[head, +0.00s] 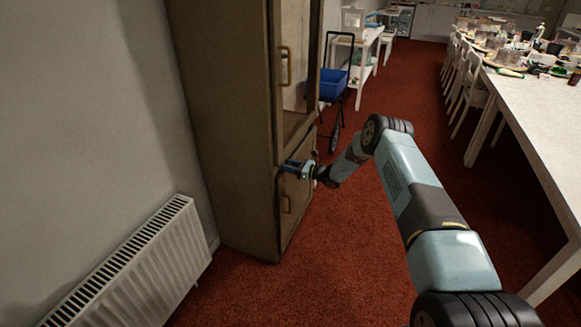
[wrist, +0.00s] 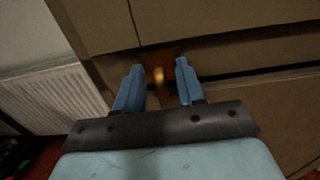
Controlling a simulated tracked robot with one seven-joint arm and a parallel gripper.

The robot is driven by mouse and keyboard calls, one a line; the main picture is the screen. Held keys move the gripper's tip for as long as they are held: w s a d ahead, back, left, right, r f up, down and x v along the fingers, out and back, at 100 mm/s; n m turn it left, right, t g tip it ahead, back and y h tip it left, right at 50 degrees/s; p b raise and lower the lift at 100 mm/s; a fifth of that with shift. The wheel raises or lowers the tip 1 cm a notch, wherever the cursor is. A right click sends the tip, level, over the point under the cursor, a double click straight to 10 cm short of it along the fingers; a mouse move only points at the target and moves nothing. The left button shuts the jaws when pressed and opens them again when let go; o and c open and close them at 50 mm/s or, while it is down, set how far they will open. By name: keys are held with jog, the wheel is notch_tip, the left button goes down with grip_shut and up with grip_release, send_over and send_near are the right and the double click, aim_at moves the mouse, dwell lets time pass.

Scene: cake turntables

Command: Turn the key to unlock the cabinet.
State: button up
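The brown cabinet (head: 225,140) stands against the left wall in the head view, with an upper door and a lower door (head: 298,205). My gripper (head: 289,166) is at the cabinet front, near the seam between the two doors. In the wrist view my gripper (wrist: 159,66) has its two blue fingers apart. A small golden key (wrist: 159,77) sits between them against an orange-brown patch on the cabinet, with a visible gap to each finger. The key is dim and its exact turn is hard to tell. In the head view my gripper hides it.
A white radiator (head: 130,265) is on the left wall. A cart with a blue bin (head: 333,84) stands behind the cabinet. A long white table (head: 535,105) is at right. Red carpet between is clear.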

jog(key=shift+c, duration=0.3)
grip_shut()
